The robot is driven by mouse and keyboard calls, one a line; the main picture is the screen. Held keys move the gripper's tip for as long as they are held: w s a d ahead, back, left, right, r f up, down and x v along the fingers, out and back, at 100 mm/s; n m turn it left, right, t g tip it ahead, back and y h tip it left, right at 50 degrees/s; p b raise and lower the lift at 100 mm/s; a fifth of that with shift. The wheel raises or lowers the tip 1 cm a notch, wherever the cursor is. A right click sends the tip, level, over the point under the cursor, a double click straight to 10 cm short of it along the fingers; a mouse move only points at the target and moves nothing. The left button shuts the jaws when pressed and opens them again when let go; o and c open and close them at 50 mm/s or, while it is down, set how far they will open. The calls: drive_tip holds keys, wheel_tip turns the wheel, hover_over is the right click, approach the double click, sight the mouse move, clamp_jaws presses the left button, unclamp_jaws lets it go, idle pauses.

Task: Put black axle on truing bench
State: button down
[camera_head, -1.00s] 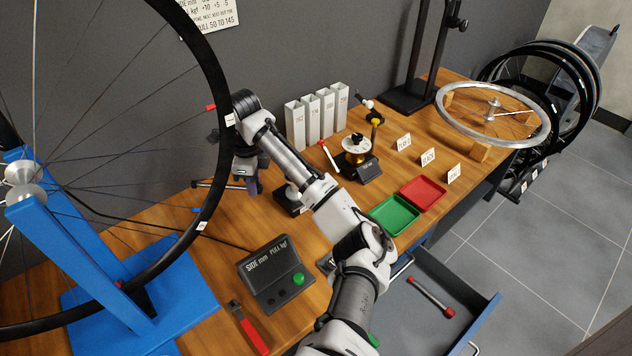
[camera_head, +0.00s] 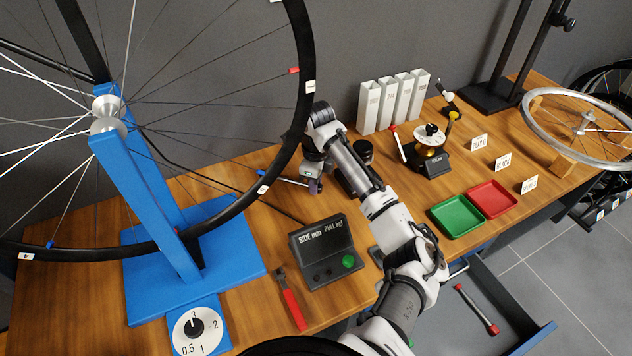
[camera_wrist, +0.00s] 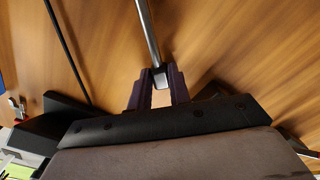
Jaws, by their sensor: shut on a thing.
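My gripper (camera_head: 315,185) is low over the middle of the wooden truing bench (camera_head: 250,315), behind the gauge box. In the wrist view, my purple fingers (camera_wrist: 159,82) are shut on a thin metal rod, the axle (camera_wrist: 147,30). Its shaft looks silver-grey and points away from the fingers. In the head view the axle (camera_head: 288,179) sticks out to the left of the fingers, roughly level. Its end colours are not clear. I cannot tell whether it touches the bench; bare wood lies under it.
A blue stand (camera_head: 150,190) with a large spoked wheel is at left. The gauge box (camera_head: 322,252) and a red-handled tool (camera_head: 290,302) are in front. Green (camera_head: 457,215) and red (camera_head: 492,199) trays are at right. An open drawer holds a red-ended rod (camera_head: 476,309).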

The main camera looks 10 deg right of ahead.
drive_tip(key=c, duration=1.3)
unclamp_jaws()
drive_tip(key=shift+f, duration=0.1)
wheel_tip(320, 180, up, 12)
drive_tip(key=p, duration=0.2)
drive_tip(key=shift+r+p, duration=0.2)
drive_tip(key=shift+p, duration=0.1)
drive_tip(key=shift+d, duration=0.1)
